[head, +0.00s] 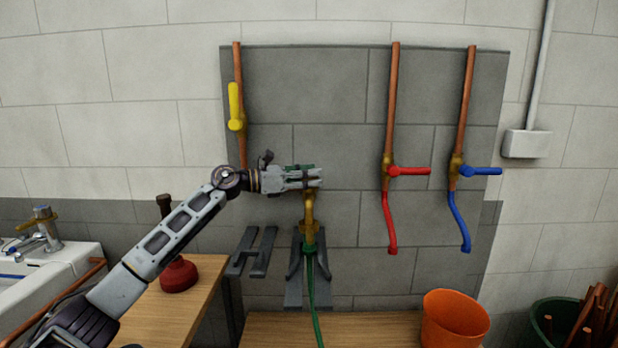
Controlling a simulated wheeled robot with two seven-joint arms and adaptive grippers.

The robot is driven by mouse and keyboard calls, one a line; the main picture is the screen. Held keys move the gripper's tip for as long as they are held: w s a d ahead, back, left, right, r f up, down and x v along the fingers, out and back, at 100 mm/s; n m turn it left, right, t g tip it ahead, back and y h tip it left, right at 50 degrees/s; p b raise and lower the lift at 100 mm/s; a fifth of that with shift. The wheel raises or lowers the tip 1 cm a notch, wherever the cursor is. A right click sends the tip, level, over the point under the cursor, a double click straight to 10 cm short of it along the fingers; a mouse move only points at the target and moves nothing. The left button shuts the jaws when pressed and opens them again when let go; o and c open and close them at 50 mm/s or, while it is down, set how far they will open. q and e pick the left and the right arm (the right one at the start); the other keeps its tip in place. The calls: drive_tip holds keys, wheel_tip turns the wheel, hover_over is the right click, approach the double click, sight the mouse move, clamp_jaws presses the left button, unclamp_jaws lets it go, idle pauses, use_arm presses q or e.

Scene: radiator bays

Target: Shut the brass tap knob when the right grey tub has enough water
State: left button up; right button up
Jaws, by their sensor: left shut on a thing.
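My left gripper (312,178) reaches in from the left and is shut at the top of the brass tap (309,212) on the grey wall panel. Its fingers cover most of the tap knob; a little dark green shows along their upper edge. The tap's brass body bends down below the fingers, and a green hose (312,290) hangs from its outlet. No grey tub and no water show in this view. My right gripper is not in view.
A yellow-handled valve (236,108) is up left; red (408,171) and blue (482,171) levers are to the right. Below are a wooden bench (365,330), an orange bucket (453,320) and a plunger (179,275). A white sink (60,270) stands at left.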

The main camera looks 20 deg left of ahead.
use_arm(q)
drive_tip(key=shift+m+g+h, duration=0.6)
drive_tip(key=shift+m+g, duration=0.2)
drive_tip(key=shift+g, duration=0.3)
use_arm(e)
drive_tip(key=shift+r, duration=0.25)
use_arm(q)
drive_tip(key=shift+m+g+h+p, duration=0.3)
drive_tip(key=shift+m+g+h, duration=0.2)
drive_tip(key=shift+m+g, duration=0.55)
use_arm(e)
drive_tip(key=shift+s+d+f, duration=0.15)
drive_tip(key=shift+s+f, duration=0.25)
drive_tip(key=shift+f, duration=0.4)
use_arm(q)
drive_tip(key=shift+g, duration=0.25)
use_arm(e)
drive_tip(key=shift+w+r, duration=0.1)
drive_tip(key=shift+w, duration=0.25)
use_arm(q)
drive_tip(key=o, duration=1)
drive_tip(key=shift+o, duration=0.3)
drive_tip(key=v, duration=1.2)
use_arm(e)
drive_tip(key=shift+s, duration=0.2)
use_arm(q)
drive_tip(key=shift+f, duration=0.1)
